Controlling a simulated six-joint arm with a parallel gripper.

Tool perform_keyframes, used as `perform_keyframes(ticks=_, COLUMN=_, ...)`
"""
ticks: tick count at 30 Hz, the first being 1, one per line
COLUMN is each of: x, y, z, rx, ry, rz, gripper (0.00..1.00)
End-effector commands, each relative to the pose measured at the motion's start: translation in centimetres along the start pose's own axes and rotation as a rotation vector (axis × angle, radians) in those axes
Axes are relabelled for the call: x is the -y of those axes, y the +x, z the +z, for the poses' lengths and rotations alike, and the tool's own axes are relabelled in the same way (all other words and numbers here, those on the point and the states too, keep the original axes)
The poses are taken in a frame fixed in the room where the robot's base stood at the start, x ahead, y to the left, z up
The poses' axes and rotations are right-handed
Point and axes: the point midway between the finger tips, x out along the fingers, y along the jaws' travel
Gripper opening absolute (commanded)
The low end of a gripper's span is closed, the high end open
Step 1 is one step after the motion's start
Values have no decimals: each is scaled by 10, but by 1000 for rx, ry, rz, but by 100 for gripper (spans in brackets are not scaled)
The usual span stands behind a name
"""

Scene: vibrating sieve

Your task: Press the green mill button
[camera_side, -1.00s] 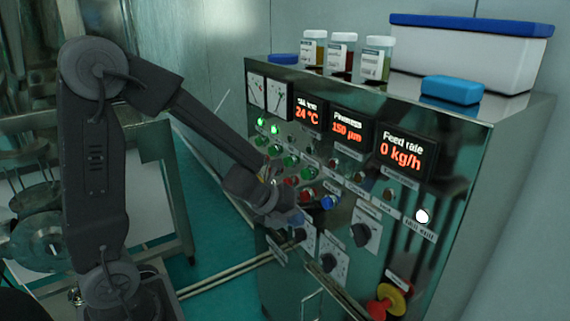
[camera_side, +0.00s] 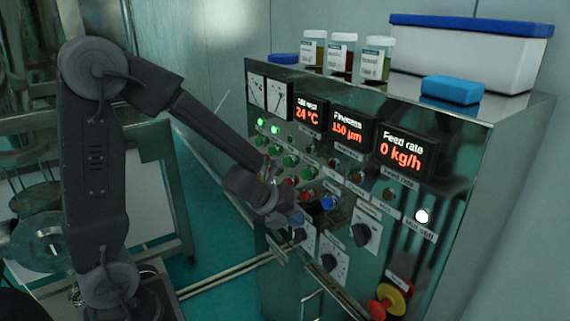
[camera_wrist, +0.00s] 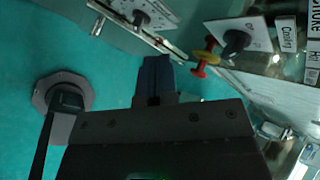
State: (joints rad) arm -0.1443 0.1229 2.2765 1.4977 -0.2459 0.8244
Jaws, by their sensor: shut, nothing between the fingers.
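Several green buttons (camera_side: 290,160) sit in a slanting row on the left of the steel control panel (camera_side: 455,215). Their labels are too small to read, so I cannot tell which is the mill button. My gripper (camera_side: 287,214) is low at the panel's left part, below and left of the green buttons, close to the red buttons (camera_side: 307,196). I cannot tell whether it touches the panel. In the wrist view my gripper's dark fingers (camera_wrist: 154,78) are together with nothing between them, and no green button shows clearly there.
A blue button (camera_side: 328,203) and dark rotary knobs (camera_side: 361,235) are close to my gripper. A red-and-yellow emergency stop (camera_side: 386,300) is lower right. Sample jars (camera_side: 342,54), a blue box (camera_side: 452,90) and a blue-lidded bin (camera_side: 470,55) stand on top. Displays (camera_side: 407,155) are above.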

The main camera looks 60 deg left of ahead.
Motion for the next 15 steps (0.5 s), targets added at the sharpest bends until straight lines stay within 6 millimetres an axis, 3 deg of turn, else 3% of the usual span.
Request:
perform_keyframes(ticks=5, x=-1, y=0, z=2, rx=1, ry=-1, rz=-1, gripper=0)
perform_keyframes(ticks=8, x=-5, y=-3, z=15, rx=9, ry=-3, rz=-9, gripper=0)
perform_keyframes(ticks=15, x=-40, y=-31, z=81, rx=27, ry=-1, rz=-34, gripper=0)
